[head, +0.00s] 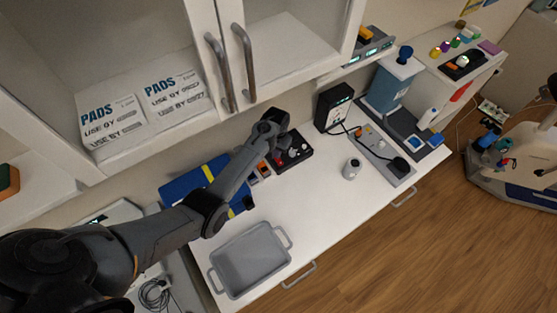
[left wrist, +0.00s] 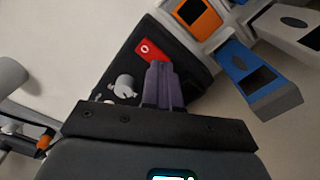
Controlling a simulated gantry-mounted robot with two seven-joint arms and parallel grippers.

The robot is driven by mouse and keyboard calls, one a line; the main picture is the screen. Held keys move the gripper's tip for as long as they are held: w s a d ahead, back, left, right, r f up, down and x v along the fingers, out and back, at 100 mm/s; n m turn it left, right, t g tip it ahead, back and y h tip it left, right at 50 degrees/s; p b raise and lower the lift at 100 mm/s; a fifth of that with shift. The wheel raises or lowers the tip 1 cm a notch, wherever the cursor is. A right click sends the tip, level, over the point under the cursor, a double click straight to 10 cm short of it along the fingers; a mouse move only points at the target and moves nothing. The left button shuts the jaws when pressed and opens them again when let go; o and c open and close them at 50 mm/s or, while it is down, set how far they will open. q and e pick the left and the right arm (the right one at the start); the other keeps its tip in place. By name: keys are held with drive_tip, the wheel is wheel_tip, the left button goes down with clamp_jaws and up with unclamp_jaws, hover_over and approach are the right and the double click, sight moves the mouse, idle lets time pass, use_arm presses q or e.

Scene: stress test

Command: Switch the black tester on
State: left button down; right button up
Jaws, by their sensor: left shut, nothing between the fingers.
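The black tester (head: 302,147) is a dark box on the white counter against the back wall, with light knobs and a red part. In the left wrist view the tester (left wrist: 190,78) shows a red rocker switch (left wrist: 147,50) with a white round mark, and a pale knob (left wrist: 124,86). My left gripper (head: 279,150) is over the tester, partly hidden by its own wrist in the head view. Its fingers (left wrist: 158,65) are shut and empty, with the tips at the lower edge of the red switch. I cannot tell whether they touch it. My right gripper is not in view.
Orange and blue handheld devices (left wrist: 247,75) stand beside the tester. A grey tray (head: 249,262) lies on the counter's front left. A white cup (head: 351,168), a black box (head: 333,108) and a cabled grey panel (head: 378,150) are to the right. Cabinet handles (head: 247,62) hang above the arm.

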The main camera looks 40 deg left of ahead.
use_arm(q)
drive_tip(key=shift+f+b, duration=0.5)
drive_tip(key=shift+f, duration=0.4)
idle(0.3)
drive_tip(key=shift+r, duration=0.15)
wheel_tip(320, 180, up, 7)
drive_tip(key=p, duration=0.7)
drive_tip(key=shift+p, duration=0.4)
drive_tip(key=shift+s, duration=0.1)
drive_tip(key=shift+s, duration=0.25)
drive_tip(key=s+d+r+m+t+p, duration=0.1)
drive_tip(key=s+d+r, duration=0.3)
drive_tip(key=s, duration=0.5)
drive_tip(key=s+d+r+m+t+p, duration=0.1)
drive_tip(key=s+d+r+m+p, duration=0.1)
drive_tip(key=s+d+r, duration=0.3)
drive_tip(key=s+d+r+m+t+p, duration=0.1)
drive_tip(key=s+d+r, duration=0.4)
drive_tip(key=s+r, duration=0.4)
drive_tip(key=s, duration=0.6)
drive_tip(key=shift+s+m+t+p, duration=0.25)
drive_tip(key=shift+m+t+p, duration=0.05)
